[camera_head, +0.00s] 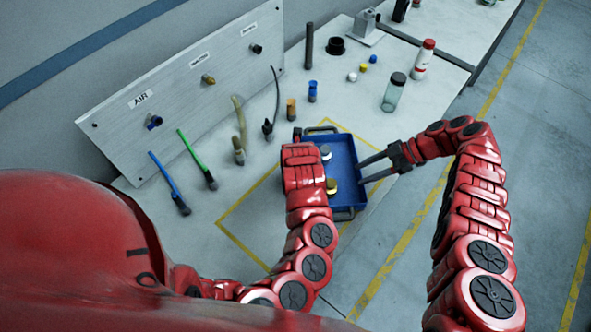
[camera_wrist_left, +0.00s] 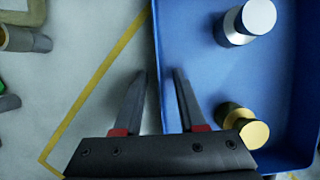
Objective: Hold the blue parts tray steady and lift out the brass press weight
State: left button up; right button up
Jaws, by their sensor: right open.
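The blue parts tray (camera_head: 345,149) lies on the bench, with handles at its far and near ends. The brass press weight (camera_head: 331,186) stands inside it near its left side; it also shows in the left wrist view (camera_wrist_left: 245,125), partly hidden by my gripper body. A silver weight (camera_head: 325,152) stands farther up the tray. My left gripper (camera_wrist_left: 160,75) is open, its fingers on either side of the tray's left wall. In the head view my left arm hides it. My right gripper (camera_head: 362,172) is open and empty, its fingertips at the tray's right side.
A slanted panel (camera_head: 185,90) with labelled fittings and hoses stands at the left. A clear jar (camera_head: 394,92), a red-capped bottle (camera_head: 423,60) and small coloured balls (camera_head: 363,67) stand beyond the tray. Yellow tape (camera_head: 245,236) marks the bench around the tray.

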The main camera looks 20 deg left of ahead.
pick_arm(q)
grip_shut()
dwell(1.2)
